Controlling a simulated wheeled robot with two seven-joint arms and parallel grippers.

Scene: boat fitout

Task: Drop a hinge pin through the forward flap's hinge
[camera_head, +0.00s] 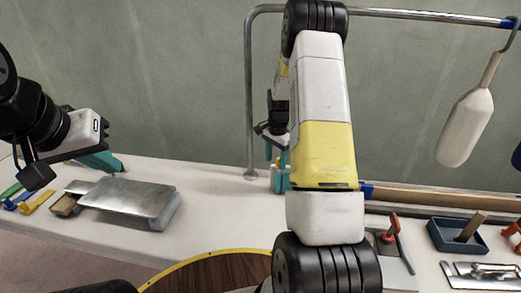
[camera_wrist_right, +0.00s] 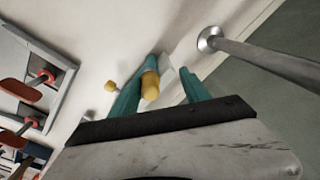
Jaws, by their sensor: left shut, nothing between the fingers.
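My left gripper (camera_head: 104,163) is shut and empty, above the bench at the left. My right arm crosses the middle of the head view, and its gripper (camera_head: 279,176) hangs low over the bench near a metal post. In the right wrist view its teal fingers (camera_wrist_right: 163,92) stand apart. A yellow-tan rounded peg (camera_wrist_right: 150,84), possibly a hinge pin, shows between them, nearer the left finger, beside a pale block (camera_wrist_right: 172,86). I see no clear grip on it.
A metal-topped box (camera_head: 130,198) and coloured-handled tools (camera_head: 38,202) lie at the left. The post (camera_head: 250,110) rises close to my right gripper. Right of my arm are a red-handled fixture (camera_head: 392,228), a blue tray (camera_head: 455,237) and a hanging pale float (camera_head: 464,128).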

